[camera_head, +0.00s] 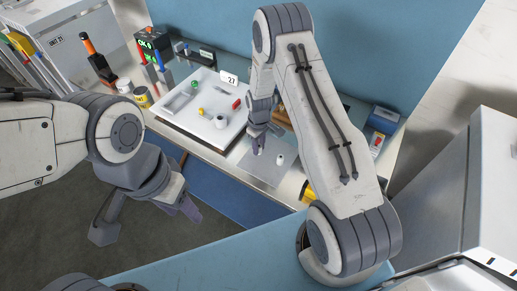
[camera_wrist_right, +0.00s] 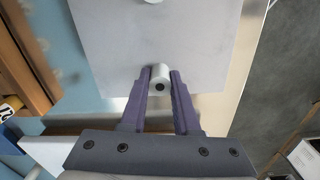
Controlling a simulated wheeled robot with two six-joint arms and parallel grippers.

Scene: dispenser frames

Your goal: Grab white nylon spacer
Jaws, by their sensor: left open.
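The white nylon spacer, a small white cylinder with a dark hole, stands between the two purple fingers of my right gripper (camera_wrist_right: 160,84) in the right wrist view; the spacer (camera_wrist_right: 160,72) is close to both fingertips. I cannot tell whether the fingers press on it. In the head view my right gripper (camera_head: 258,143) is low over the grey mat and its fingers mostly hide what is between them. A second small white piece (camera_head: 280,160) stands on the mat; a white piece also shows at the top edge of the wrist view (camera_wrist_right: 153,1). My left gripper (camera_head: 190,207) is open and empty, off the bench's front edge.
The grey mat (camera_head: 262,175) lies on the bench. A white tray (camera_head: 190,118) with small coloured parts is left of it, by a sign marked 27. Screwdrivers and a yellow tin (camera_head: 142,97) stand further left. A blue-grey box (camera_head: 383,119) is at the right.

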